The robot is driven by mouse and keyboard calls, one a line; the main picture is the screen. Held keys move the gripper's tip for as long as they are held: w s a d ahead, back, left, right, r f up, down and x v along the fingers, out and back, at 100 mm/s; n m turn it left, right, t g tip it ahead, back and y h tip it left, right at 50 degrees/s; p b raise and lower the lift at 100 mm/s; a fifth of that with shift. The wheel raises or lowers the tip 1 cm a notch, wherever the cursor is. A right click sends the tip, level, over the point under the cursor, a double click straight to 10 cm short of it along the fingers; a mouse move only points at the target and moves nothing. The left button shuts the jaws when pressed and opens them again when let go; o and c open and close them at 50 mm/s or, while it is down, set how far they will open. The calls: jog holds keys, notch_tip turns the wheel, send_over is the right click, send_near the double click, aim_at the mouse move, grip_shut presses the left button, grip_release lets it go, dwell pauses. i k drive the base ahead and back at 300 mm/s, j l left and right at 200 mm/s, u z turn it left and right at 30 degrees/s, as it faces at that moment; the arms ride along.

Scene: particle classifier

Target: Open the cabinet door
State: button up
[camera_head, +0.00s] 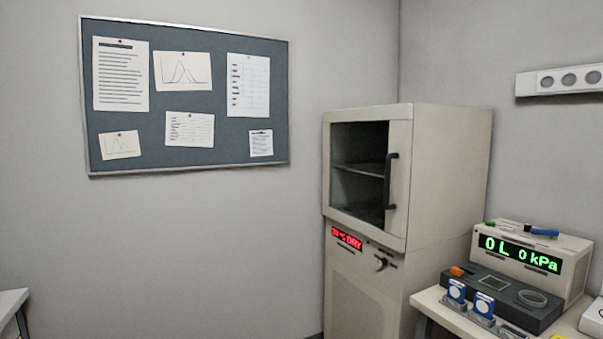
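A tall beige cabinet (450,180) stands in the corner, right of centre. Its upper door (397,225) has a dark window, with a shelf (362,168) visible behind it. The door looks shut. A black vertical handle (390,181) is on the door's right side. Below the door are a red lit display (346,238) and a small dark knob or latch (381,263) on the front. My gripper is not in view, and nothing touches the handle.
A table (432,299) at the lower right, close beside the cabinet, holds a device with a green display (518,255) and a dark tray-like unit (500,298). A white table corner (12,303) shows at lower left. Space left of the cabinet looks clear.

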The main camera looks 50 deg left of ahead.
aim_at(398, 164)
jog(key=u, duration=1.5)
jog(key=i+l+u, duration=0.1)
jog(key=i+u, duration=0.25)
jog(key=i, duration=0.75)
